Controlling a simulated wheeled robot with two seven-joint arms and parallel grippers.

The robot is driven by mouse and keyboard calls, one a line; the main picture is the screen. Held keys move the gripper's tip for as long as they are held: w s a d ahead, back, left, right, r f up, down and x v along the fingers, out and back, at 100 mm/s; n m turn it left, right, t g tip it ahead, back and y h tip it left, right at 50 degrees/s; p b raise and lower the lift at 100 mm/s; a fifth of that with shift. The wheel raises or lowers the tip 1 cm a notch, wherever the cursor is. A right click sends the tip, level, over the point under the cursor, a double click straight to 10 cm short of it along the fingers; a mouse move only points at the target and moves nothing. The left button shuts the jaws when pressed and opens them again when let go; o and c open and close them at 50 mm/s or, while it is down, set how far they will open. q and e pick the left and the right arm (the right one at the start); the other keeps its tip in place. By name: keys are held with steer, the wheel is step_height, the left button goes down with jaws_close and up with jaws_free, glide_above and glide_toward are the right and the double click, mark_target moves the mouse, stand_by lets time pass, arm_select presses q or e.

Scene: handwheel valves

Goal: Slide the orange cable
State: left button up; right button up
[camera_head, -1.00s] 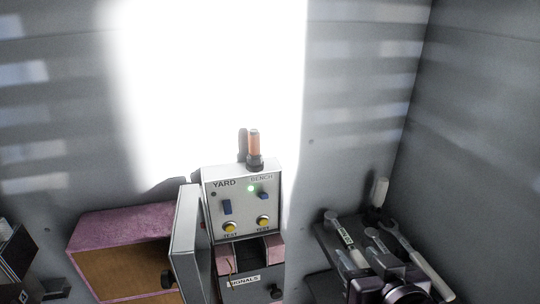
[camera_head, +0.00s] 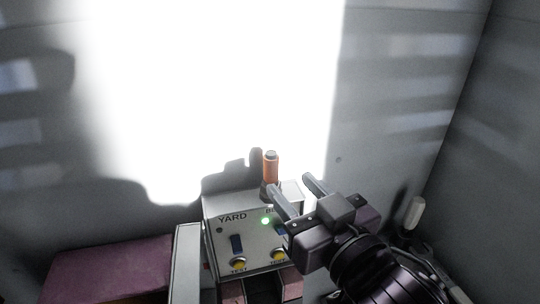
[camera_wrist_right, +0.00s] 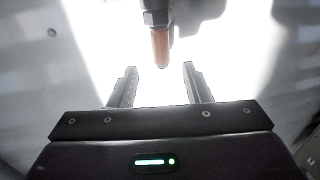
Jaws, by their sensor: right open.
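The orange cable (camera_head: 271,166) stands upright as a short orange cylinder with a dark tip, in a dark fitting on top of the grey control box (camera_head: 228,206). My right gripper (camera_head: 291,189) is open, with its two fingers pointing toward the upper left, close to the cable's right side and in front of the box's top right corner. In the right wrist view the orange piece (camera_wrist_right: 161,48) hangs from the top edge, in line with the gap between the open fingers (camera_wrist_right: 160,87) and beyond their tips. Nothing shows between the fingers. My left gripper is out of view.
A pink-topped cabinet (camera_head: 110,270) is at the lower left. Tools, including a white handle (camera_head: 415,211), are at the lower right, partly behind my arm.

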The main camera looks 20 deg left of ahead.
mark_target(275, 167)
steer(key=x, duration=0.1)
steer(key=p+x, duration=0.1)
steer(key=x, duration=0.1)
steer(key=shift+a+r, duration=0.2)
steer(key=shift+r, duration=0.05)
steer(key=shift+x, duration=1.15)
steer(key=shift+w+a+f+p, duration=0.15)
steer(key=shift+w+a+p, duration=0.1)
steer(key=shift+w+p, duration=0.05)
steer(key=shift+a, duration=0.1)
steer(key=c, duration=0.8)
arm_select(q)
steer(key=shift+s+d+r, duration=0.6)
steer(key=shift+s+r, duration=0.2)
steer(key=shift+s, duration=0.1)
arm_select(e)
jaws_close()
